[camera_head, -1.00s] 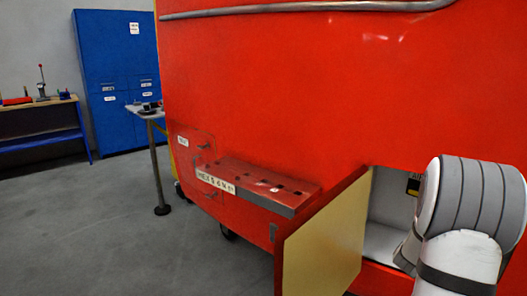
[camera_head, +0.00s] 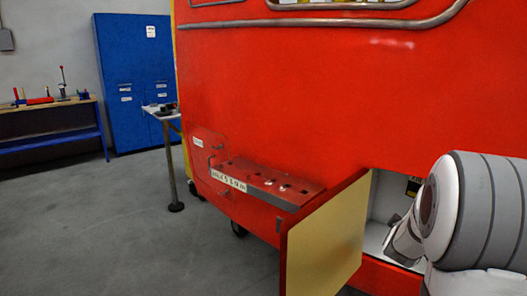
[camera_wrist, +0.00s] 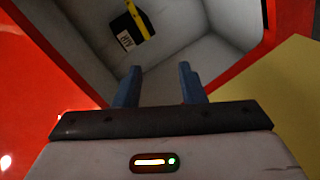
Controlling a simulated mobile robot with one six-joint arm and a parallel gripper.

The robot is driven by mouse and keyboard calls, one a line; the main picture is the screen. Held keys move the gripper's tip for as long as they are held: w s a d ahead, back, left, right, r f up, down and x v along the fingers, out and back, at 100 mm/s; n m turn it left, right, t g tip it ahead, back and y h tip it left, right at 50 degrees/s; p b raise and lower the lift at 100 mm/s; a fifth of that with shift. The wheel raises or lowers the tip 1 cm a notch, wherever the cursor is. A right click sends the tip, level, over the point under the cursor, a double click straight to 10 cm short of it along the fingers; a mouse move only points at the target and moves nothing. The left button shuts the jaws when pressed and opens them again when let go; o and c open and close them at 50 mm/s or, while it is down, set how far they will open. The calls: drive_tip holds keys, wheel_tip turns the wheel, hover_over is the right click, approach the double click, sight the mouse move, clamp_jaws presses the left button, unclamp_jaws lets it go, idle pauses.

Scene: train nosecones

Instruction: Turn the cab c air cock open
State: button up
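The air cock (camera_wrist: 121,24), a black body with a yellow handle (camera_wrist: 136,18), is on the back of an open grey compartment (camera_wrist: 75,42). A white label (camera_wrist: 125,40) below the handle reads "AIR". In the head view a small dark, labelled part (camera_head: 413,186) shows inside the compartment, partly hidden by my arm. My gripper (camera_wrist: 160,72) has two blue fingers, spread apart with nothing between them. It points into the compartment, below and to the right of the cock in the wrist view, apart from it. In the head view my fingers are hidden.
The compartment's yellow-faced door (camera_head: 327,242) stands open to its left. A red step (camera_head: 262,184) juts from the red train cab (camera_head: 300,90). The grey floor (camera_head: 120,230) is clear.

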drive_tip(key=s+a+r+m+g+y+p, duration=0.1)
drive_tip(key=s+a+r+y+p, duration=0.2)
drive_tip(key=a, duration=0.6)
drive_tip(key=s+a+r+m+g+y+p, duration=0.1)
drive_tip(key=s+a+r+y+p, duration=0.2)
drive_tip(key=a, duration=0.7)
drive_tip(key=s+a+r+m+g+y+p, duration=0.1)
drive_tip(key=s+a, duration=0.4)
drive_tip(key=s, duration=0.5)
drive_tip(key=s+a+r+m+g+y+p, duration=0.1)
drive_tip(key=s+a+m+g+y+p, duration=0.1)
drive_tip(key=s+a+g, duration=0.4)
drive_tip(key=s+p, duration=0.1)
drive_tip(key=s, duration=0.2)
drive_tip(key=shift+s+r+m+p, duration=0.3)
drive_tip(key=shift+s+r+m, duration=0.1)
